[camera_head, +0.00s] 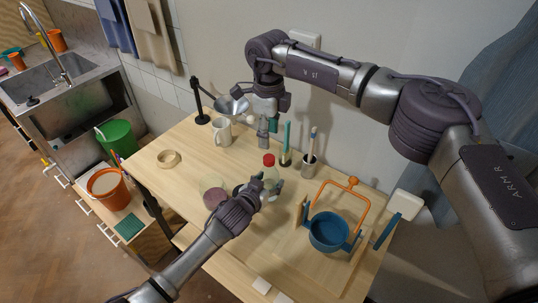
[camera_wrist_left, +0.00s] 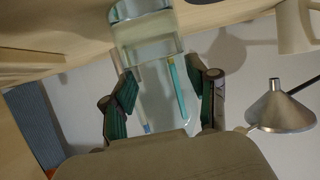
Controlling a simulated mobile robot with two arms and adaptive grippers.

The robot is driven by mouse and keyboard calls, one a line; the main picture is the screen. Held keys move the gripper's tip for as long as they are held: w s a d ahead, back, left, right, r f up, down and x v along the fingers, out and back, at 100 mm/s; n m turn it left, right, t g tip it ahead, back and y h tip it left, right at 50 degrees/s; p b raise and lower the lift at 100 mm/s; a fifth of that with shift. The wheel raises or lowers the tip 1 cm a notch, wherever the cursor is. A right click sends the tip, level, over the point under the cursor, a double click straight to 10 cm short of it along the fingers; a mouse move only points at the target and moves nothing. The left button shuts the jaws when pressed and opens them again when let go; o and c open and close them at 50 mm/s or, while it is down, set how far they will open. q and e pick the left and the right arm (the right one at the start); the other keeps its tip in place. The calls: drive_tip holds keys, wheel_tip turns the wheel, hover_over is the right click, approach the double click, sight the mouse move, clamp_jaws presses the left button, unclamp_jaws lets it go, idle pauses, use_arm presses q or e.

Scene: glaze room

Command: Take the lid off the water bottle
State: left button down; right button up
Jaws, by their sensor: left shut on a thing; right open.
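The water bottle (camera_head: 271,176) is clear with a red lid (camera_head: 268,160) on top, and stands upright on the wooden table. My left gripper (camera_head: 262,187) is shut around the bottle's body, below the lid. In the left wrist view the clear bottle (camera_wrist_left: 146,35) shows between the green-padded fingers of my left gripper (camera_wrist_left: 163,95). My right gripper (camera_head: 263,125) is open and empty, behind and above the lid, apart from it. Part of the bottle's lower body is hidden by my left gripper in the head view.
A white mug (camera_head: 222,133) and a metal funnel on a stand (camera_head: 232,105) are at the back left. A pen cup (camera_head: 309,166) stands right of the bottle. A blue pot (camera_head: 329,232) with an orange frame is at the front right.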

sight(269, 157)
drive_tip(key=m, duration=0.4)
drive_tip(key=shift+a, duration=0.1)
use_arm(q)
drive_tip(key=shift+f, duration=0.1)
use_arm(e)
drive_tip(key=m, duration=2.1)
drive_tip(key=shift+m, duration=0.3)
drive_tip(key=m, duration=0.8)
drive_tip(key=shift+f+m, duration=0.4)
drive_tip(key=shift+f, duration=3.65)
